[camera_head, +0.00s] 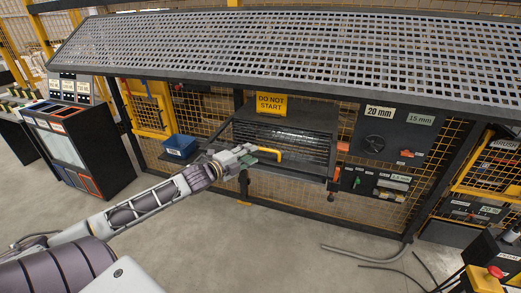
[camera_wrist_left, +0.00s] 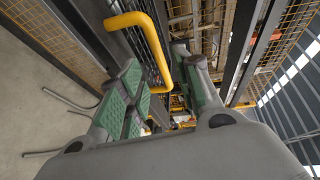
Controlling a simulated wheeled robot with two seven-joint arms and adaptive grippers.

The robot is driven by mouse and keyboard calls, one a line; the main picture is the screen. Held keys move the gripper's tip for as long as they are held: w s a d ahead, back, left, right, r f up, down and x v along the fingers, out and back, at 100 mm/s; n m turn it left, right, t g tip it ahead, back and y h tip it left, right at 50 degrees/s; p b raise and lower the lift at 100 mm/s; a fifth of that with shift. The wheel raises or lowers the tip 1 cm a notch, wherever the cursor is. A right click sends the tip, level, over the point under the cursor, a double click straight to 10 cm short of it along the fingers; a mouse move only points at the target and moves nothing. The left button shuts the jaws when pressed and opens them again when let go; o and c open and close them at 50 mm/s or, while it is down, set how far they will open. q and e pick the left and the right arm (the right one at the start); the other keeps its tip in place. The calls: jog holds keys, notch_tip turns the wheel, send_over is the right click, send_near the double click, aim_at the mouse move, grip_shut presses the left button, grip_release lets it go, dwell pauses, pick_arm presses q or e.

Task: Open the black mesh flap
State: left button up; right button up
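The black mesh flap (camera_head: 300,145) is a dark slatted panel in the yellow mesh fence, below a yellow "DO NOT START" sign (camera_head: 271,104). It looks closed. A bent yellow handle (camera_head: 270,151) sits at its lower left. My left gripper (camera_head: 252,154) is at the handle's left end. In the left wrist view its green-padded fingers (camera_wrist_left: 157,72) are spread apart, and the yellow handle (camera_wrist_left: 152,42) shows between and beyond their tips. Whether a finger touches it I cannot tell. The flap (camera_wrist_left: 103,15) shows only partly behind the handle. My right gripper is not in view.
A perforated canopy (camera_head: 300,50) overhangs the fence. A blue box (camera_head: 181,146) is left of the flap; a dark control panel (camera_head: 385,145) is right. A dark cabinet (camera_head: 75,145) stands at far left. Hoses (camera_head: 365,255) lie on the otherwise open floor.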

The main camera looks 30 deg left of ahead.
aim_at(261, 149)
pick_arm(q)
jog(key=shift+w+d+f, duration=0.1)
jog(key=shift+w+d, duration=0.1)
jog(key=shift+w, duration=0.9)
jog(key=shift+w+d+f, duration=0.15)
jog(key=shift+w, duration=0.9)
jog(key=shift+w+d+f, duration=0.1)
jog(key=shift+w+d, duration=0.1)
jog(key=shift+w, duration=0.9)
grip_shut()
